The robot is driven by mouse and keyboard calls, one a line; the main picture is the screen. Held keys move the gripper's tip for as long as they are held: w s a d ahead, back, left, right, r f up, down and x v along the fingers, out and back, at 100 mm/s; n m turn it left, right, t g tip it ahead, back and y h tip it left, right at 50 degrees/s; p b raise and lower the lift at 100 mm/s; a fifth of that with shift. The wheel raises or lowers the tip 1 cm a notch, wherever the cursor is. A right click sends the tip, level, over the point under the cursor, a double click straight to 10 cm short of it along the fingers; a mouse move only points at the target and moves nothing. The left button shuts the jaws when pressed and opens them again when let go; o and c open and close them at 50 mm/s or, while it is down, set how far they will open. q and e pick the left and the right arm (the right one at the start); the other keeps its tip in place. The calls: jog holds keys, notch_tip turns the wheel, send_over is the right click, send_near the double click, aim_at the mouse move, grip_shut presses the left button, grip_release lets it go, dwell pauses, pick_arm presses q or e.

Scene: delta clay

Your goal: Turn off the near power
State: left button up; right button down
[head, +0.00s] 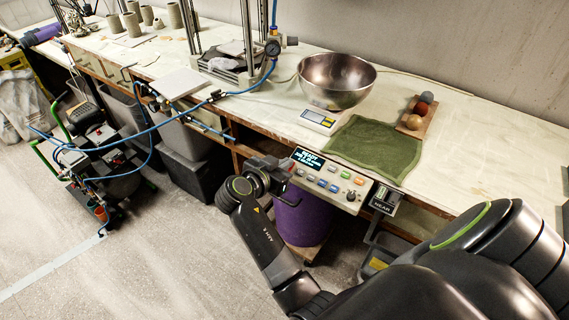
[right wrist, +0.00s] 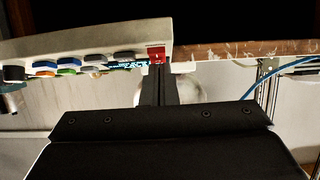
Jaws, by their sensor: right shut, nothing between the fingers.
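A control panel (head: 330,182) with a lit display and several coloured buttons and knobs sits at the bench's front edge. A "NEAR" label (head: 381,206) hangs beside its right end. My right gripper (head: 281,172) is shut and empty at the panel's left end. In the right wrist view, the panel (right wrist: 90,45) shows on the left with its row of buttons. A red switch (right wrist: 157,53) at its end is directly beyond my shut fingertips (right wrist: 164,78). I cannot tell whether they touch, or which position the switch is in. My left gripper is not in view.
A green cloth (head: 368,147), a scale (head: 320,121), a metal bowl (head: 337,80) and a board with balls (head: 414,119) lie on the bench. A purple bin (head: 304,220) stands below the panel. Blue hoses and a wheeled machine (head: 105,170) are at left. The floor in front is open.

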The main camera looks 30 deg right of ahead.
jog(key=shift+w+f, duration=0.15)
jog(key=shift+w, duration=0.15)
jog(key=shift+s+d+r, duration=0.1)
jog(key=shift+s+r, duration=0.1)
jog(key=shift+s, duration=0.25)
jog(key=shift+w+r, duration=0.15)
jog(key=shift+w, duration=0.1)
jog(key=shift+s+r+p, duration=0.1)
jog(key=shift+r+p, duration=0.35)
jog(key=shift+r, duration=0.15)
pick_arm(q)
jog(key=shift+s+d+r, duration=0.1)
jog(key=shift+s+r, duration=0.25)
